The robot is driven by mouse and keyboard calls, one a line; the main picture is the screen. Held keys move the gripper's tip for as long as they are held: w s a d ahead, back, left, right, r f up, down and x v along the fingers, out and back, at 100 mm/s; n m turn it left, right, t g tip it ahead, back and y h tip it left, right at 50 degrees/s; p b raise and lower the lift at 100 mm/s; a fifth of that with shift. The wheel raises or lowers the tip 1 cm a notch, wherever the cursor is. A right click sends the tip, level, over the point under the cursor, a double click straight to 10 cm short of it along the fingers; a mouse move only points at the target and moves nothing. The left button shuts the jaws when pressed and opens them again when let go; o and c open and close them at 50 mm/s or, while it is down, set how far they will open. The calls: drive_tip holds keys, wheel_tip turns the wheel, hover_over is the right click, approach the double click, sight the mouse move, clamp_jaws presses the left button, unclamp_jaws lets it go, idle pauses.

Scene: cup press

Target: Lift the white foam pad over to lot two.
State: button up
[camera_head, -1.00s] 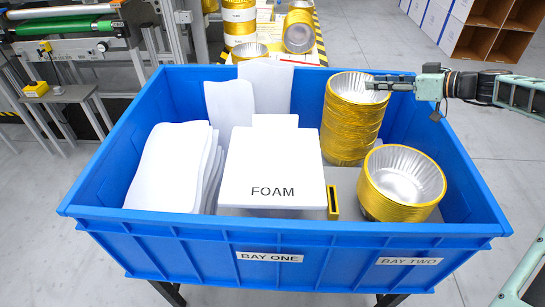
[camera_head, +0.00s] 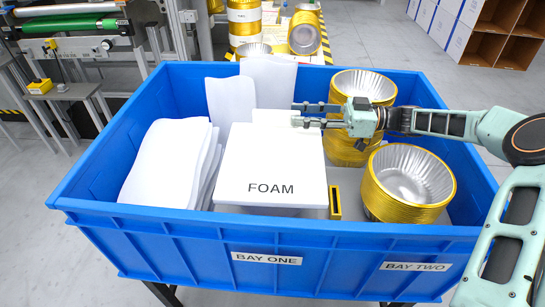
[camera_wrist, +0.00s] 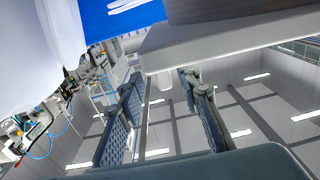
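A white slab marked FOAM (camera_head: 270,160) lies flat in the BAY ONE side of the blue crate (camera_head: 150,235). A smaller white piece (camera_head: 272,117) shows at its rear edge. My gripper (camera_head: 300,114) is beside the slab's rear right corner, fingers pointing left. A pale slab edge (camera_wrist: 215,40) is beyond the fingertips there. Whether they touch it, I cannot tell. The label BAY TWO (camera_head: 415,267) is on the crate's front right.
White sheets (camera_head: 165,165) lean at the crate's left, and more (camera_head: 231,103) stand at the back. Gold-rimmed foil cup stacks (camera_head: 362,84) (camera_head: 411,178) fill the right side; my arm passes close over them. A yellow-black marker (camera_head: 335,203) is between the bays.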

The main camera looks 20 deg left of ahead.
sight(276, 110)
drive_tip(key=x, duration=0.6)
drive_tip(key=shift+s+a+r+b, duration=0.25)
drive_tip(key=shift+s+a+b, duration=0.05)
drive_tip(key=shift+b, duration=0.1)
clamp_jaws()
